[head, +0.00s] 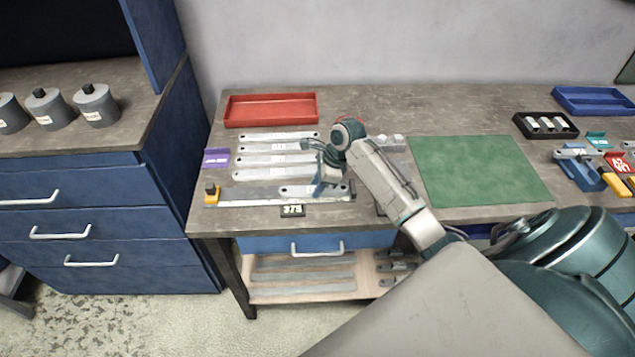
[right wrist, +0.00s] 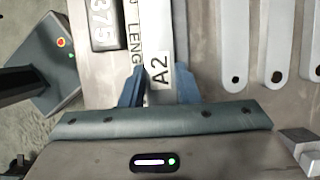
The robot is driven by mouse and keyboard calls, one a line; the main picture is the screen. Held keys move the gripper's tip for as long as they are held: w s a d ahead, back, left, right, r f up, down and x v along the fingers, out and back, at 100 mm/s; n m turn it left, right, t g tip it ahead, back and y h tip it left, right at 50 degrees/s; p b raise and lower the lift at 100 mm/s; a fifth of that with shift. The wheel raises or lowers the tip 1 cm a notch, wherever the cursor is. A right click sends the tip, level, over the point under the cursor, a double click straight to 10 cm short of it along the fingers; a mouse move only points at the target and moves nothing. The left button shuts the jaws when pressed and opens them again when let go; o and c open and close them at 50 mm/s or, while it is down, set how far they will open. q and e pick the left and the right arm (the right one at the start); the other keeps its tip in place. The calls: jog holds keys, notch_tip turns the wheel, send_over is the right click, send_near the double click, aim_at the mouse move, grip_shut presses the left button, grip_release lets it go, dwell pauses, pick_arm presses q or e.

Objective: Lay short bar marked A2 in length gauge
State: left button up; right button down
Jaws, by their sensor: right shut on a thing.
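My right gripper (head: 322,186) is over the right part of the length gauge. It is shut on the short bar marked A2 (head: 296,190). In the right wrist view the blue fingers (right wrist: 159,88) sit either side of the bar (right wrist: 159,32), and its A2 label (right wrist: 158,73) faces up. The length gauge (head: 245,197) is a long metal strip with a yellow stop at its left end and a dark number display (head: 292,210) in front. The bar lies along the gauge, but I cannot tell whether it rests on it. My left gripper is not in view.
Several flat bars (head: 275,160) lie behind the gauge, with a red tray (head: 270,109) beyond them. A purple tag (head: 216,158) stands at the left. A green mat (head: 480,170) is clear to the right. A black tray (head: 545,125) and coloured holders stand farther right.

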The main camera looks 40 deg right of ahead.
jog(key=c, duration=1)
grip_release()
jog(key=shift+b+v, duration=0.95)
jog(key=shift+v, duration=4.5)
jog(key=shift+s, duration=0.1)
